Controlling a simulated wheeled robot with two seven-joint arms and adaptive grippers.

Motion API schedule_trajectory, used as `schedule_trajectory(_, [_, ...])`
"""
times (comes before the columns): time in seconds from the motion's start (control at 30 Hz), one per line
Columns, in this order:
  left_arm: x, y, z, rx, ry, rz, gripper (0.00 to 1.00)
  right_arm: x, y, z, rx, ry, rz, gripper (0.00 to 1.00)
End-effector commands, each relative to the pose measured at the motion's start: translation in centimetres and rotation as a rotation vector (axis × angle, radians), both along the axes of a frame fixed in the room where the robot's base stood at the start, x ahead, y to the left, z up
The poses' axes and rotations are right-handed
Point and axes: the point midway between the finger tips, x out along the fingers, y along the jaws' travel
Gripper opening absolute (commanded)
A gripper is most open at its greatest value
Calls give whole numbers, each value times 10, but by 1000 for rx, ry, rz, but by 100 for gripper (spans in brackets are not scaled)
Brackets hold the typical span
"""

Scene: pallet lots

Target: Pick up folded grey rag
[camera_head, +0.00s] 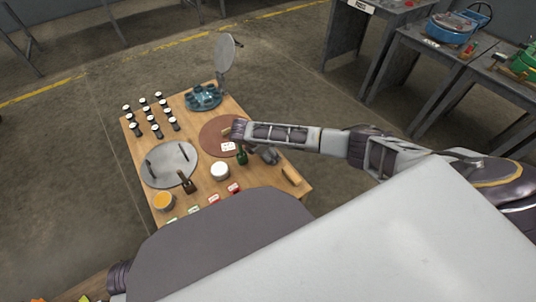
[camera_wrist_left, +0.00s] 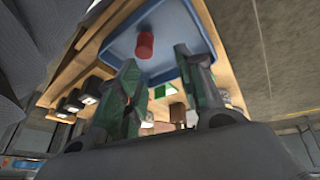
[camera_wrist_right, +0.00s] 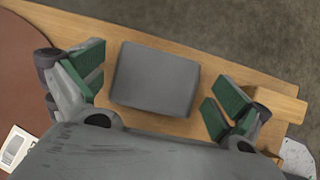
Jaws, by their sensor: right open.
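The folded grey rag (camera_wrist_right: 155,80) lies flat on the wooden table in the right wrist view. My right gripper (camera_wrist_right: 157,84) is open above it, with one green-padded finger on each side of the rag and gaps between. In the head view my right gripper (camera_head: 250,145) is over the table's right side, and I cannot clearly make out the rag there. My left gripper (camera_wrist_left: 160,72) shows in its wrist view with its fingers apart and nothing between them; it does not show in the head view.
A wooden block (camera_wrist_right: 280,103) lies close by one right finger. A brown round mat (camera_wrist_right: 28,75) and white card (camera_wrist_right: 15,148) are on the other side. The left wrist view shows a red cylinder (camera_wrist_left: 145,45) on a blue tray (camera_wrist_left: 190,30).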

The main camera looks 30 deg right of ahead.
Motion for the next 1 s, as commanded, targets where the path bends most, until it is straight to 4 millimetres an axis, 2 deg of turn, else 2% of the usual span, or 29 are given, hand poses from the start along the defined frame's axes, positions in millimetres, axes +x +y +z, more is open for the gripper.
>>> schedule_trajectory(0.5, [0,0,-1,-3,-1,1,37,0,-1,-1,0,0,0,99])
schedule_trajectory(0.83, [0,0,-1,-3,0,1,37,0,-1,-1,0,0,0,57])
schedule_trajectory(1.0, [0,0,-1,-3,0,1,37,0,-1,-1,0,1,0,56])
